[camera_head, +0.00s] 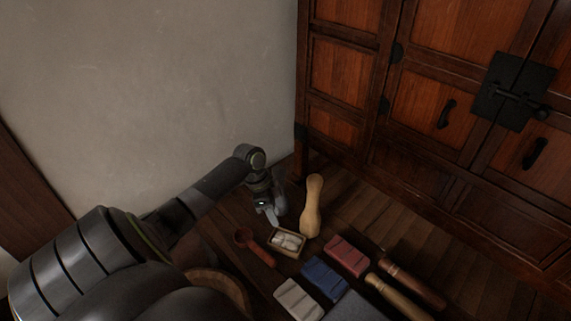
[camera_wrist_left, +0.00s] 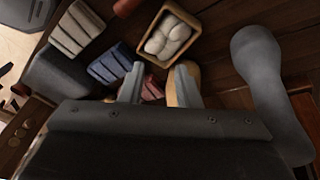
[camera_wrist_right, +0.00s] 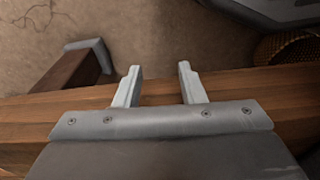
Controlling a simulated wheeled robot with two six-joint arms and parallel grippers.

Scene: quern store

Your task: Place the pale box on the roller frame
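The pale box (camera_head: 298,300) is a cream, ridged-top block at the bottom of the head view. It also shows at the upper left of the left wrist view (camera_wrist_left: 77,27). Two wooden rollers (camera_head: 404,297) lie side by side at the lower right; I cannot tell whether they belong to the roller frame, and much of that area is cut off. My left gripper (camera_head: 270,213) is beyond the pale box, above the far end of the surface, open and empty. My right gripper (camera_wrist_right: 160,88) is open and empty over a wooden edge, away from these objects.
Beside the pale box are a blue block (camera_head: 325,278) and a red block (camera_head: 347,256). Near my left gripper are a small tray (camera_head: 275,246) of white rounded things, a tan gourd-shaped piece (camera_head: 312,207) and a red ladle (camera_head: 253,246). A wooden cabinet (camera_head: 420,165) stands behind.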

